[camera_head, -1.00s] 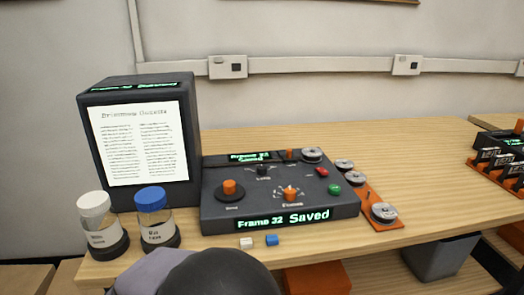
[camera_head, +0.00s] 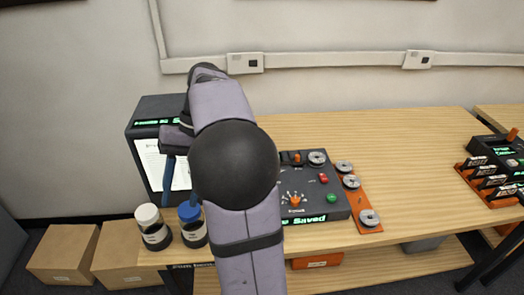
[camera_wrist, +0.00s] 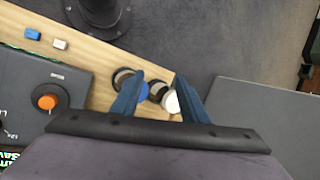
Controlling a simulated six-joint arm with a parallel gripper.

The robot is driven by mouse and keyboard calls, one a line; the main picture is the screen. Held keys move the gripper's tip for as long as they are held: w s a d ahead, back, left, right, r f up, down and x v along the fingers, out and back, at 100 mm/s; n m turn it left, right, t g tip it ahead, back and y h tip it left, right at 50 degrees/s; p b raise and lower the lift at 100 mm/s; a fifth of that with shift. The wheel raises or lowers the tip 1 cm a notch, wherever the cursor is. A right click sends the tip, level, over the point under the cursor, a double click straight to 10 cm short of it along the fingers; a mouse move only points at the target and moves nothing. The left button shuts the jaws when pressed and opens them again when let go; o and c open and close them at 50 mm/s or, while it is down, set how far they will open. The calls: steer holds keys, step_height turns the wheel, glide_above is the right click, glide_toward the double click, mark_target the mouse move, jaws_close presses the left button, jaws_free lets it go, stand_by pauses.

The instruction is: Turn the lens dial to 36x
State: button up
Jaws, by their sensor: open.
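The dark control console (camera_head: 337,209) stands on the wooden bench with a green "Saved" display on its front. My arm covers its left part, including the lens dial, in the head view. A dial with an orange pointer (camera_head: 294,200) shows right of the arm. In the wrist view, the console (camera_wrist: 70,77) is at the left, with an orange knob (camera_wrist: 47,102) on a black base. A "12x" mark shows near the left edge; the lens dial's setting cannot be read. My gripper (camera_head: 180,176) is open and empty, in front of the screen box; in the wrist view its fingers (camera_wrist: 160,98) point toward the jars.
A white-capped jar (camera_head: 150,222) and a blue-capped jar (camera_head: 192,221) stand at the bench's front left. The screen box (camera_head: 150,150) is behind. A white block (camera_wrist: 60,44) and blue block (camera_wrist: 33,34) lie before the console. Film reels (camera_head: 351,182) sit on an orange strip.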

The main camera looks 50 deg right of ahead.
steer(key=s+d+g+h+p, duration=0.35)
steer(key=s+d+p, duration=0.35)
steer(key=s+d, duration=0.65)
steer(key=w+d+f+n+t+p, duration=0.1)
steer(key=w+d+f, duration=0.1)
steer(key=d, duration=0.3)
steer(key=w+d+f+n+t+h+p, duration=0.1)
steer(key=w+d+f+p, duration=0.1)
steer(key=w+d, duration=0.2)
steer(key=w+d+f+n+t+h+p, duration=0.1)
steer(key=w+d, duration=0.3)
steer(key=d, duration=0.4)
steer(key=shift+d+f+t+p, duration=0.25)
steer(key=shift+f+t+p, duration=0.1)
steer(key=shift+f+p, duration=0.15)
steer(key=shift+w+d, duration=0.1)
steer(key=shift+w, duration=0.05)
steer(key=shift+f+p, duration=1.3)
steer(key=shift+f, duration=2.4)
jaws_close()
